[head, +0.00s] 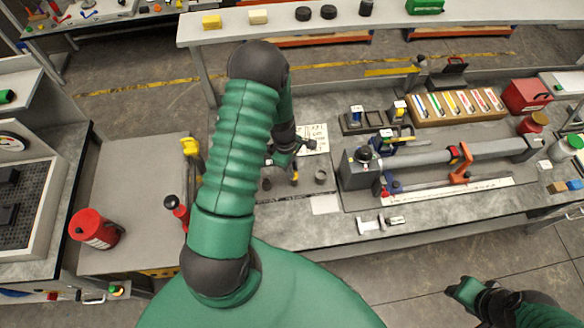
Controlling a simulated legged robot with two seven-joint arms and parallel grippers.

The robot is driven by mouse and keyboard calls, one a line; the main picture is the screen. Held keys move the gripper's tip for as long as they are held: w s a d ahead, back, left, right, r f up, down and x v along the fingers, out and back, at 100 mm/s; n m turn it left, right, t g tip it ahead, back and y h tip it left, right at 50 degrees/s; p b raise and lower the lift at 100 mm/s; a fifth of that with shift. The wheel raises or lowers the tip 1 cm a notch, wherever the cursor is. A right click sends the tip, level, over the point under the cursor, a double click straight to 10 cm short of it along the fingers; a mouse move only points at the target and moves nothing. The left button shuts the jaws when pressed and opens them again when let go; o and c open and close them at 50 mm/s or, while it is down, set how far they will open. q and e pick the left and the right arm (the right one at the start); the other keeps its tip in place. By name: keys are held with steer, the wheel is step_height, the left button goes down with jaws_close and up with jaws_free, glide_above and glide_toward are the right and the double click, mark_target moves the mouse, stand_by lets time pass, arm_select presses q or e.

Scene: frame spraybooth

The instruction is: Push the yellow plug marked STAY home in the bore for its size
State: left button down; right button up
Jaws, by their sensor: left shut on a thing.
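My left gripper (294,168) reaches down over the bench from behind my green arm and is shut on a small yellow thing, apparently the yellow plug (295,179). Its STAY marking is too small to read. A grey round piece with a dark open top (320,177) stands just right of the plug. A dark round spot (267,184) lies to its left, partly near my arm; I cannot tell if it is a bore. Whether the plug touches or enters a bore cannot be told. My right arm shows at the lower right, its jaws unclear.
A printed sheet (314,138) lies behind the gripper. A long grey cylinder (430,162) with an orange clamp (460,165) fills the bench to the right. A wooden tray of coloured sticks (456,105) stands behind it. A red canister (94,229) stands at the left.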

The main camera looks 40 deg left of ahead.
arm_select(q)
steer(key=shift+f+b, duration=0.5)
steer(key=shift+f, duration=0.25)
steer(key=c, duration=1.3)
jaws_free()
steer(key=shift+r, duration=0.1)
steer(key=r+b, duration=0.1)
steer(key=r, duration=0.4)
steer(key=a+r+b, duration=0.1)
steer(key=r, duration=0.5)
steer(key=a+r+b, duration=0.1)
steer(key=r, duration=0.4)
steer(key=shift+s+a+r, duration=0.15)
steer(key=shift+s+r, duration=0.05)
steer(key=shift+r, duration=0.1)
